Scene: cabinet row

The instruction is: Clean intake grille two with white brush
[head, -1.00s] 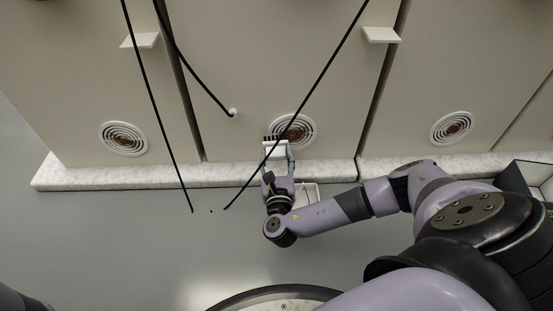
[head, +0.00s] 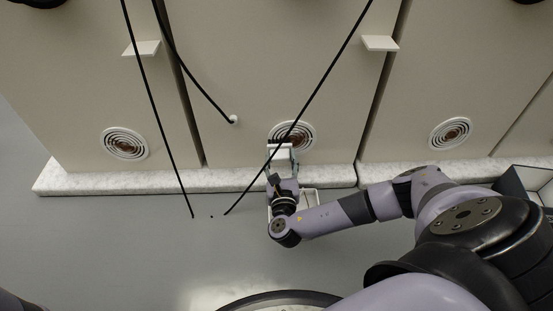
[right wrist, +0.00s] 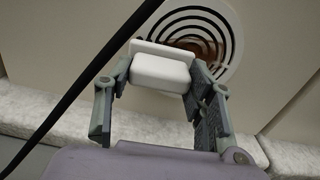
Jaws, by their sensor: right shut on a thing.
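The middle intake grille (head: 305,133) is a round white vent with concentric slots and brown dirt, low on the middle cabinet. It also shows in the right wrist view (right wrist: 228,42), its lower left part hidden behind the brush. My right gripper (head: 282,163) is shut on the white brush (right wrist: 160,72), gripping its block from both sides. The brush is at the grille's lower left edge in the head view; its bristles are hidden, and I cannot tell whether it touches the grille. My left gripper is not in view.
Similar dirty grilles sit on the left cabinet (head: 124,143) and right cabinet (head: 451,133). A black cable (head: 310,100) crosses in front of the middle grille. A marble plinth (head: 110,180) runs below. A white tray (head: 311,198) is behind my right wrist; a dark box (head: 515,185) is at right.

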